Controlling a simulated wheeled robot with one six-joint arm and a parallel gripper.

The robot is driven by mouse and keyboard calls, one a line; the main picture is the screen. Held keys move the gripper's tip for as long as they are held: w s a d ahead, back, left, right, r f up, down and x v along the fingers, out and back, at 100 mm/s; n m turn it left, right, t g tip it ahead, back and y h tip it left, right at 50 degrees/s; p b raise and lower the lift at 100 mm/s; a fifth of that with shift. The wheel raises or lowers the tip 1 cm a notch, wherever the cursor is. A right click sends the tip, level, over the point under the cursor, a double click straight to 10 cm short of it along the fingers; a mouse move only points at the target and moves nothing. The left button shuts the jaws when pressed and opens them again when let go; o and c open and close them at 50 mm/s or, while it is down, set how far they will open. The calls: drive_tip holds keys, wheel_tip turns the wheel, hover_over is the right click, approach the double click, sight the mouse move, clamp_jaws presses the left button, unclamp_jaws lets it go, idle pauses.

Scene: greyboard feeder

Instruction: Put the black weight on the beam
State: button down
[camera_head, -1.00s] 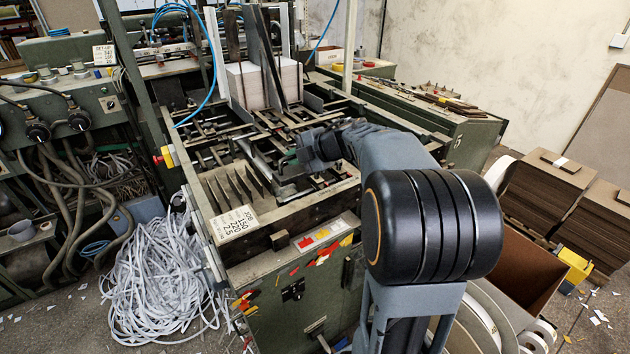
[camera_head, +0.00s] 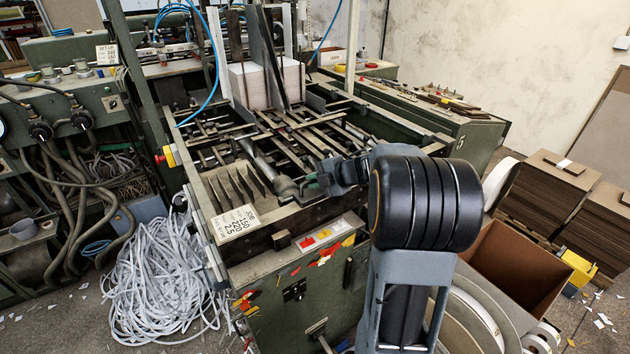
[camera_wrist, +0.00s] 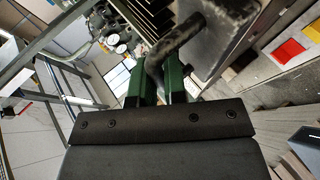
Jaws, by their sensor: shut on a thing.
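My gripper (camera_head: 309,184) is low over the front edge of the machine bed, right of the upright dark fins. In the wrist view its green fingers (camera_wrist: 157,88) are shut on a dark, worn bent bar (camera_wrist: 183,34). The bar rises from between the fingers and curves right toward a dark block (camera_wrist: 228,40). I cannot tell whether bar and block are the black weight. In the head view a rounded grey-black piece (camera_head: 286,187) lies just left of the fingertips, at the near end of a slanting grey rod (camera_head: 262,162). I cannot tell which part is the beam.
The dark fins (camera_head: 235,184) and a job card (camera_head: 235,222) are left of the gripper. A stack of white board (camera_head: 265,82) stands behind the crossbars. An open brown box (camera_head: 515,265) is at right. A pile of pale strips (camera_head: 160,285) lies at left.

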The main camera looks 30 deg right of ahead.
drive_tip(key=c, duration=1.2)
unclamp_jaws()
drive_tip(key=shift+o, duration=0.2)
drive_tip(key=v, duration=1.1)
drive_tip(key=w+a+r+m+t+h, duration=0.3)
drive_tip(key=w+r+m+t+h, duration=0.15)
drive_tip(key=r+m+h, duration=0.4)
drive_tip(key=s+a+f+m+g+y, duration=0.1)
drive_tip(key=s+a+f+m+g, duration=0.4)
drive_tip(key=s, duration=0.4)
drive_tip(key=s+a+f+m+g, duration=0.5)
drive_tip(key=s+a+f+m, duration=0.3)
drive_tip(key=s+a+f, duration=0.1)
drive_tip(key=shift+s+a+f+y, duration=0.4)
drive_tip(key=shift+s+f, duration=0.15)
drive_tip(key=shift+f, duration=0.2)
drive_tip(key=shift+m, duration=0.25)
